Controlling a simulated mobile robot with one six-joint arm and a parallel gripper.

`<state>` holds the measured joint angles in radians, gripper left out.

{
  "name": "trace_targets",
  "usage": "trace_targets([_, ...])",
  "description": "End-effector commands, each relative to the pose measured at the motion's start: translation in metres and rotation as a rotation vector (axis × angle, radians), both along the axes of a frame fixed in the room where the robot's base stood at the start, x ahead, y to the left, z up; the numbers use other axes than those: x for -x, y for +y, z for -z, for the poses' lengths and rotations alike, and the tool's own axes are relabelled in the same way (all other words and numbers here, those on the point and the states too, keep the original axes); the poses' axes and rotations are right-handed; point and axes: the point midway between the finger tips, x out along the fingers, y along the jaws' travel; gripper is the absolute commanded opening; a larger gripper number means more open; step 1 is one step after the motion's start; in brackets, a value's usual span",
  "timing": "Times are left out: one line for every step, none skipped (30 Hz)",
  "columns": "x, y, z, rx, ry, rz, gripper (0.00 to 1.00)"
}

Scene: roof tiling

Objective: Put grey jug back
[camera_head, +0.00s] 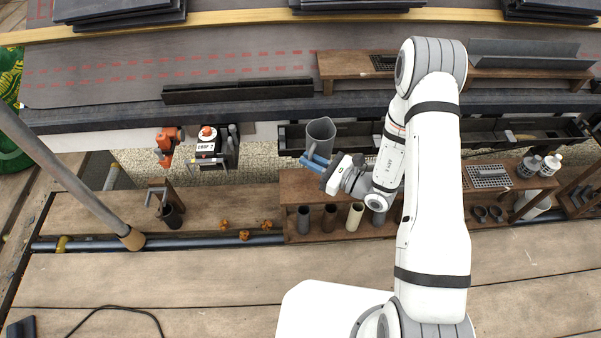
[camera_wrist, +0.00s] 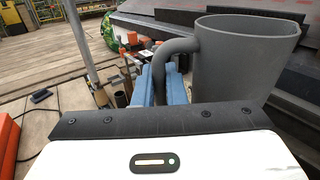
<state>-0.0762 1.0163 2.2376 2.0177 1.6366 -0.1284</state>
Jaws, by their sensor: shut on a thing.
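The grey jug (camera_head: 321,131) is in my gripper (camera_head: 316,163), above the black gutter and the front edge of the wooden shelf. In the wrist view the jug (camera_wrist: 238,60) stands upright at the right, with its handle on the left. The blue fingers of my gripper (camera_wrist: 160,82) are shut on the jug's handle. The jug's bottom is hidden behind the gripper body in the wrist view.
A wooden shelf (camera_head: 290,185) has several cylinders below its top. A black gutter (camera_head: 355,132) runs behind it. A labelled machine (camera_head: 207,146) and an orange tool (camera_head: 166,146) stand to the left. Orange pieces (camera_head: 244,235) lie on the walkway. White-topped bottles (camera_head: 550,164) stand at the right.

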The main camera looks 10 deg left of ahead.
Motion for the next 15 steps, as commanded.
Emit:
trace_targets([0.013,0.016,-0.007,0.004,0.004,-0.024,0.0])
trace_targets([0.018,0.023,-0.006,0.006,0.005,-0.032,0.0])
trace_targets([0.024,0.03,-0.005,0.011,0.003,-0.042,0.0])
trace_targets([0.028,0.034,-0.004,0.013,0.003,-0.047,0.0])
trace_targets([0.031,0.038,-0.003,0.015,0.003,-0.052,0.0])
trace_targets([0.034,0.041,0.0,0.017,0.001,-0.057,0.0])
trace_targets([0.036,0.043,0.003,0.019,0.001,-0.058,0.0])
trace_targets([0.037,0.044,0.007,0.02,0.001,-0.06,0.0])
trace_targets([0.038,0.045,0.016,0.02,0.001,-0.061,0.0])
trace_targets([0.039,0.045,0.022,0.021,0.002,-0.061,0.0])
trace_targets([0.038,0.045,0.029,0.02,0.001,-0.06,0.0])
trace_targets([0.039,0.045,0.038,0.02,0.0,-0.06,0.0])
trace_targets([0.038,0.045,0.043,0.02,0.0,-0.06,0.0])
trace_targets([0.038,0.045,0.048,0.02,0.0,-0.06,0.0])
trace_targets([0.038,0.045,0.054,0.02,-0.001,-0.06,0.0])
